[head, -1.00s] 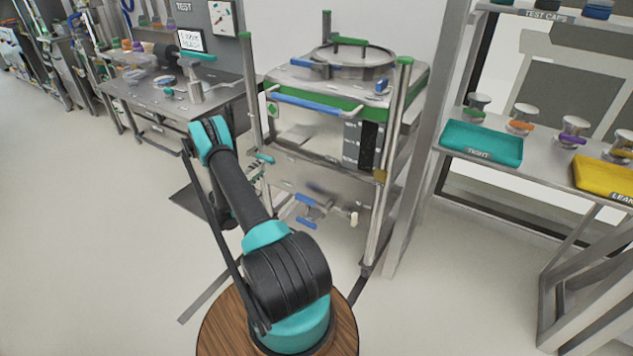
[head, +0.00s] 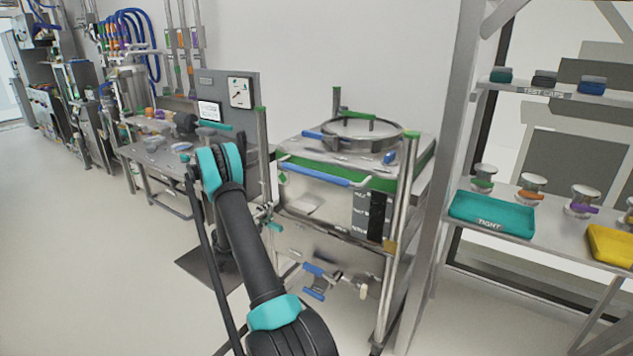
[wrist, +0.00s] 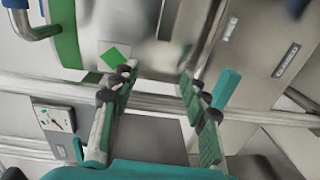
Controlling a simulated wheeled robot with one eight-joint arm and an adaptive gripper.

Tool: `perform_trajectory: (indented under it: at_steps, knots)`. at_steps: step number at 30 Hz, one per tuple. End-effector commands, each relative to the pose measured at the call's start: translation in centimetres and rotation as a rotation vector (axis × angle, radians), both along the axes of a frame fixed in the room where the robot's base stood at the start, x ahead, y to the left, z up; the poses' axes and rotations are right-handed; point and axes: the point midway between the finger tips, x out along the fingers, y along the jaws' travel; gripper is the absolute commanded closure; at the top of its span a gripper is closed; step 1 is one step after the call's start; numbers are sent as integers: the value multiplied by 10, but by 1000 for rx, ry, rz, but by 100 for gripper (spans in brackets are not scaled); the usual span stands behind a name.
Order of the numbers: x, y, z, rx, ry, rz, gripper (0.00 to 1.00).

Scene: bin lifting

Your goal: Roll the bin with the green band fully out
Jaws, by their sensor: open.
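The bin with the green band (head: 384,184) is a steel box with a round lid on top, standing inside a metal frame with upright posts. A blue handle bar (head: 315,176) runs along its front upper edge. A valve with blue handles (head: 318,280) sits low on its front. In the wrist view, the green band (wrist: 64,30), the blue handle end (wrist: 35,28) and a green diamond label show on the bin. My gripper (wrist: 157,82) is open, with its two fingers apart near a metal rail and the bin front. In the head view my arm mostly hides it.
A shelf rack (head: 520,215) with a teal tray and a yellow tray stands close on the right. A steel workbench (head: 170,165) stands behind on the left. A dark mat (head: 212,268) lies on the floor. The floor at left is clear.

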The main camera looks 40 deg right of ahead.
Motion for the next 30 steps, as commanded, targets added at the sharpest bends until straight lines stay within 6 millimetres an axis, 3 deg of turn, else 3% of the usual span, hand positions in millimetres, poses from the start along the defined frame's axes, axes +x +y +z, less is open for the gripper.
perform_trajectory:
  at_steps: [1, 6, 15, 22, 30]
  knots:
    - [-7, 0, 20, 7, 2, -1, 55]
    - [-31, 0, 76, 29, 14, -1, 55]
    - [-92, 5, 158, 70, 32, 0, 55]
    - [-152, 11, 205, 100, 45, 1, 55]
    - [-203, 18, 231, 124, 55, 2, 55]
